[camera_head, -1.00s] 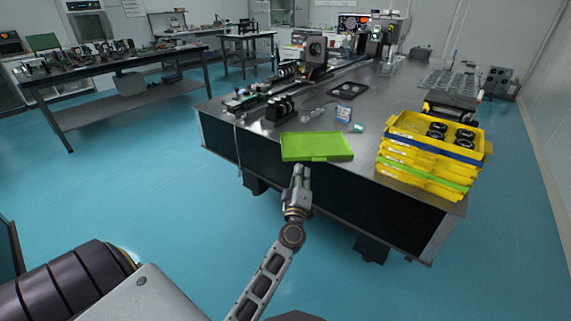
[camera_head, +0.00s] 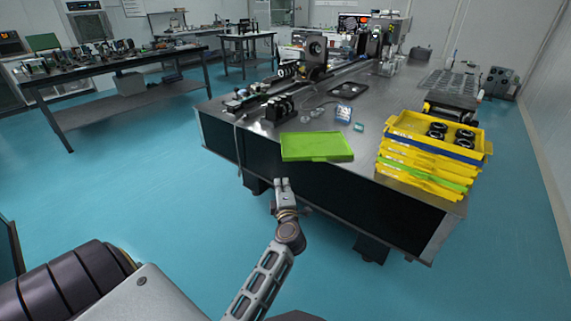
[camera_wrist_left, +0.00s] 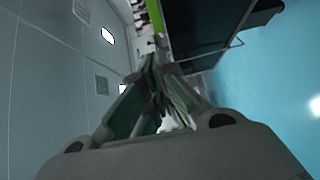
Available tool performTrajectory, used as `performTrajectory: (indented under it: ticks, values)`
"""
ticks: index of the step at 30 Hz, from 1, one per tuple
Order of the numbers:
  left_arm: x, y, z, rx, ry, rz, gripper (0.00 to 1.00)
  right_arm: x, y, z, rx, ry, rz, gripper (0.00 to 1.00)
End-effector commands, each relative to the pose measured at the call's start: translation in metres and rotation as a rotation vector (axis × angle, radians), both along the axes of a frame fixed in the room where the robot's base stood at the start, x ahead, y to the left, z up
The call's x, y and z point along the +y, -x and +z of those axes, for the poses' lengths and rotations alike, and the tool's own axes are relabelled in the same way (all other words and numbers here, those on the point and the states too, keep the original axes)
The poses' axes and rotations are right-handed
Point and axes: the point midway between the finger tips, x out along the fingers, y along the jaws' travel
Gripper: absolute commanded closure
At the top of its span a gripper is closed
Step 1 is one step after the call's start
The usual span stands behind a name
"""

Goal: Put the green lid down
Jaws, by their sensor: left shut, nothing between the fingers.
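The green lid (camera_head: 317,146) lies flat on the front edge of the dark optical table (camera_head: 240,140), left of the tray stack. My left gripper (camera_head: 282,181) is in front of the table edge, below and apart from the lid. It is shut with nothing in it. In the left wrist view its fingers (camera_wrist_left: 158,90) meet, and a strip of bright green, likely the lid, (camera_wrist_left: 166,22) shows beyond them near the top. My right gripper is not in view.
A stack of yellow trays (camera_head: 420,170) stands at the table's right front, the top one holding several dark round parts (camera_head: 450,134). Optical mounts (camera_head: 280,108) and a small blue-white box (camera_head: 344,114) stand behind the lid. Open blue floor lies in front.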

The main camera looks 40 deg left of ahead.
Motion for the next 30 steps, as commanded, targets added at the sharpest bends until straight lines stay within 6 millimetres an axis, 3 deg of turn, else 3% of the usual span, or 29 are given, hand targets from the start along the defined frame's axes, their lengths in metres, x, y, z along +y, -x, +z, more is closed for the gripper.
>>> performTrajectory:
  ticks: [14,30]
  values:
    - [0.007,-0.009,0.001,-0.002,-0.003,-0.002,1.00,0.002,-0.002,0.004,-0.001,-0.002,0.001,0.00]
    - [0.042,-0.047,0.000,-0.001,-0.003,0.000,1.00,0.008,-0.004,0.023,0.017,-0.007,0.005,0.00]
